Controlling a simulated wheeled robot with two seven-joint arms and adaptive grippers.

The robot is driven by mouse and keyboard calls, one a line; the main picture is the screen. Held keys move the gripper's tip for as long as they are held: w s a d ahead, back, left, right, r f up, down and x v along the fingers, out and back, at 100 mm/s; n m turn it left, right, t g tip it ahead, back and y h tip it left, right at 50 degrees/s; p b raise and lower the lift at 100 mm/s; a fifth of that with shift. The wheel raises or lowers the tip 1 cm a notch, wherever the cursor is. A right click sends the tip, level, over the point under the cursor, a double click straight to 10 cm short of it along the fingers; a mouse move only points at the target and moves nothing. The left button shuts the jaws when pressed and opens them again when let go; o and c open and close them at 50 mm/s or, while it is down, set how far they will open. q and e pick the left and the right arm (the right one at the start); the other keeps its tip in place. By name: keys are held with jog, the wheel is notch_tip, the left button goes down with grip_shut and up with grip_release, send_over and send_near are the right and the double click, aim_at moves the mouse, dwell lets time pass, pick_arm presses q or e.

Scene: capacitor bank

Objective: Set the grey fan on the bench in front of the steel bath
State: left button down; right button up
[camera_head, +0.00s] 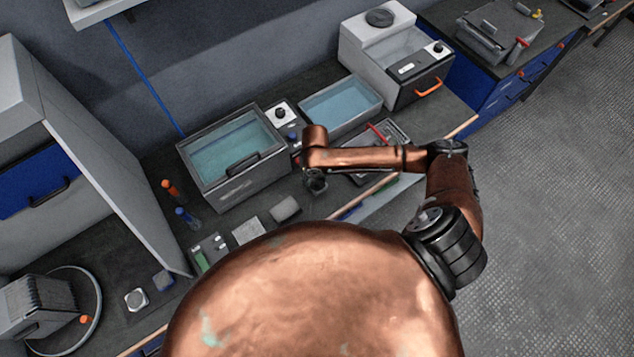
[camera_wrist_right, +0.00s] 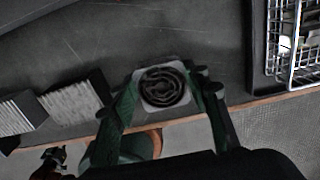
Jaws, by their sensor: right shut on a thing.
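My right gripper (camera_head: 314,184) is over the bench, to the right of the steel bath's front corner. In the right wrist view its fingers (camera_wrist_right: 165,95) are shut on the grey fan (camera_wrist_right: 149,101), a pale square frame with a dark ringed round face. In the head view the fan is too small and dark to tell from the gripper. The steel bath (camera_head: 238,190), a grey box with teal liquid and a dark handle, stands on the bench (camera_wrist_right: 170,40) at the back. I cannot tell whether the fan touches the bench. My left gripper is not in view.
Two small blocks (camera_head: 249,231) (camera_head: 285,208) lie on the bench in front of the bath. Orange-handled (camera_head: 170,187) and blue-handled (camera_head: 185,215) tools are at its left. A wire basket (camera_wrist_right: 290,75) is at the right. The bench's front edge (camera_wrist_right: 200,113) is close to the fan.

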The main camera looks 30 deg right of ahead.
aim_at(317, 182)
jog(key=shift+w+d+f, duration=0.1)
jog(key=shift+d+f, duration=0.05)
jog(key=shift+f, duration=0.1)
jog(key=shift+w+d+f, duration=0.1)
jog(key=shift+d+f, duration=0.05)
jog(key=shift+f, duration=0.8)
jog(key=shift+w+d+f, duration=0.1)
jog(key=shift+d+f, duration=0.05)
jog(key=shift+f, duration=0.8)
jog(key=shift+s+f, duration=0.1)
jog(key=o, duration=1.1)
jog(key=shift+o, duration=0.2)
notch_tip(317, 182, up, 12)
jog(key=shift+r+p, duration=0.15)
jog(key=shift+p, duration=0.15)
